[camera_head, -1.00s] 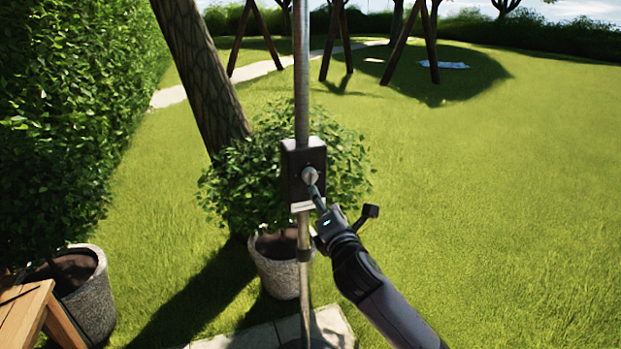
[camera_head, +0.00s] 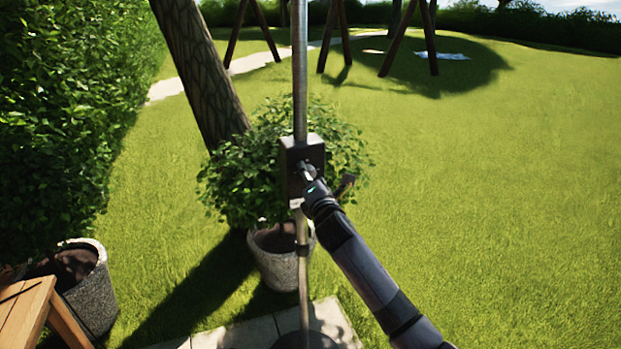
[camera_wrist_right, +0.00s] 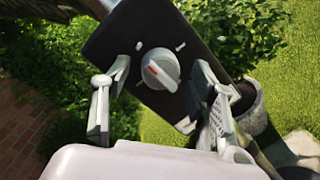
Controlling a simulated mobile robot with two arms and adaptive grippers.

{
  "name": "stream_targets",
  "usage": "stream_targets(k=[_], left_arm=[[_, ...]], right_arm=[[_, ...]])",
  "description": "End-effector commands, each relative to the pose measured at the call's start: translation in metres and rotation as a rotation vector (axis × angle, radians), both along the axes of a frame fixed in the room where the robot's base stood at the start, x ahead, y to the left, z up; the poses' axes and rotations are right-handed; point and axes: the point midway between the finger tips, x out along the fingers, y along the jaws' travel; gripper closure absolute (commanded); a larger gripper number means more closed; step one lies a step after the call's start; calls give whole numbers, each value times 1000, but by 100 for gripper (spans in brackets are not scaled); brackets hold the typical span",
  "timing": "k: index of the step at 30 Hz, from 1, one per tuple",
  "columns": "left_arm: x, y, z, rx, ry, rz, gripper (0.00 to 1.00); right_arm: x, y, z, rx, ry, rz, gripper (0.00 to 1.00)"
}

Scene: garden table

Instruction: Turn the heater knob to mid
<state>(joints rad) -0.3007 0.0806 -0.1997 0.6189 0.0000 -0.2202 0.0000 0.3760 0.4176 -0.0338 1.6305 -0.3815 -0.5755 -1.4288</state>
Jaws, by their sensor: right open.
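The heater's dark control box (camera_head: 291,152) is fixed on a metal pole in the head view, and my right gripper (camera_head: 306,172) covers its knob there. In the right wrist view the box face (camera_wrist_right: 118,45) is tilted. The round grey knob (camera_wrist_right: 160,69) with a red mark sits at its middle, between several small light marks. My right gripper (camera_wrist_right: 160,95) is open, with one finger on each side of the knob. Whether a finger touches the knob I cannot tell. My left gripper is not in view.
The metal pole (camera_head: 300,75) stands on a round dark base on paving. A potted bush (camera_head: 240,180) is right behind it. A wooden table corner (camera_head: 25,305) and another pot (camera_head: 92,295) are at the lower left. Open lawn (camera_head: 490,200) lies to the right.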

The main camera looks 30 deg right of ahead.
Motion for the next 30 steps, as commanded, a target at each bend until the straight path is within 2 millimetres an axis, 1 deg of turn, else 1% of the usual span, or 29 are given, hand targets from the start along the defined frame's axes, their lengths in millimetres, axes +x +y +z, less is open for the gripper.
stream_targets(k=[2, 5, 24, 30], left_arm=[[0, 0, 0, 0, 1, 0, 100], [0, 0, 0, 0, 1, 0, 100], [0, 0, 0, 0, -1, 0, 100], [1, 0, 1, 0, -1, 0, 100]], right_arm=[[0, 0, 0, 0, 0, 0, 47], [0, 0, 0, 0, 0, 0, 53], [0, 0, 0, 0, 1, -1, 95], [0, 0, 0, 13, -2, 0, 95]])
